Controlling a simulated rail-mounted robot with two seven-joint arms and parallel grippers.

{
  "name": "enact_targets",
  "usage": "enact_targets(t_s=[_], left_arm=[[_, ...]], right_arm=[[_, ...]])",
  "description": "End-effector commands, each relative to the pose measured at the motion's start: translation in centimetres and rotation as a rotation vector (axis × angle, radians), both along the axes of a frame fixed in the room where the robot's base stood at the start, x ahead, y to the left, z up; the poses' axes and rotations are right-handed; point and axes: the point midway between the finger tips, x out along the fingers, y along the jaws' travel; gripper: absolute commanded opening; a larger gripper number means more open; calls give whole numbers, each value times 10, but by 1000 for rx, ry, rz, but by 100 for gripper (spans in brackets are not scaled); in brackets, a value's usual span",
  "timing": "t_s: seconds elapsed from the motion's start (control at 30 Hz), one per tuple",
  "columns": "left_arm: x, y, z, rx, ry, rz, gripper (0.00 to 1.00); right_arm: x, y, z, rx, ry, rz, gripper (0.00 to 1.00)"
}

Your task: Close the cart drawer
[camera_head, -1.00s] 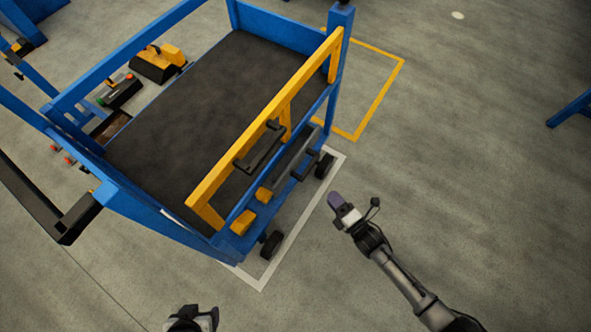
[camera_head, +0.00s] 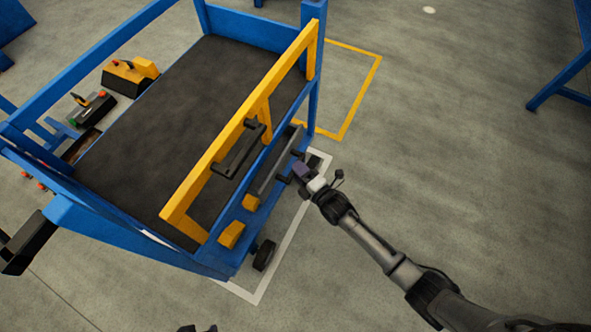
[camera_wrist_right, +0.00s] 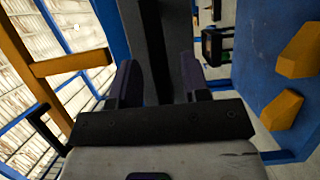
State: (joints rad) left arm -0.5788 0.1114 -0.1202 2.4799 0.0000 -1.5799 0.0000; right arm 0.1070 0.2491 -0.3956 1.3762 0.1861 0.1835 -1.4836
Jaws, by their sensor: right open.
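The blue cart (camera_head: 140,255) has a dark top and a yellow rail (camera_head: 232,125) along its near right side. Below the rail, a dark grey drawer front (camera_head: 276,162) with black handle parts shows on the cart's side; how far out the drawer stands is hard to tell. My right gripper (camera_head: 301,171) is open at the handle side of this front. In the right wrist view, the two fingers (camera_wrist_right: 160,85) are apart, with the dark grey front and a black bar beyond and between them; contact cannot be told. Only a dark scrap, probably my left gripper (camera_head: 196,328), shows at the bottom edge.
Yellow blocks (camera_head: 232,234) sit on the cart's lower blue side, and also show in the wrist view (camera_wrist_right: 283,110). A black wheel (camera_head: 264,255) is below. Open floor lies to the right, with a blue frame (camera_head: 562,75) at the far right.

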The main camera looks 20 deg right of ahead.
Motion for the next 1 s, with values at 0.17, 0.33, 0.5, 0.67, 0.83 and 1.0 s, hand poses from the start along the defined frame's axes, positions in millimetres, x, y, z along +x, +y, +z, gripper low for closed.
enact_targets(t_s=[0.17, 0.33, 0.5, 0.67, 0.83, 1.0], left_arm=[[0, 0, -8, 0, 0, 0, 68], [0, 1, -9, 4, 0, -2, 68], [0, 3, -9, 10, 1, -6, 68], [-1, 4, -9, 14, 1, -9, 68], [-1, 4, -9, 14, 1, -9, 68], [-1, 4, -9, 12, 1, -8, 68]], right_arm=[[13, 5, -1, 2, 0, 0, 43], [17, 6, 0, 1, 0, 0, 43], [17, 6, 0, 1, 0, 0, 43], [17, 6, 0, 1, 0, 0, 35], [17, 6, 0, 1, 0, 0, 19], [17, 6, 0, 1, 0, 0, 2]])
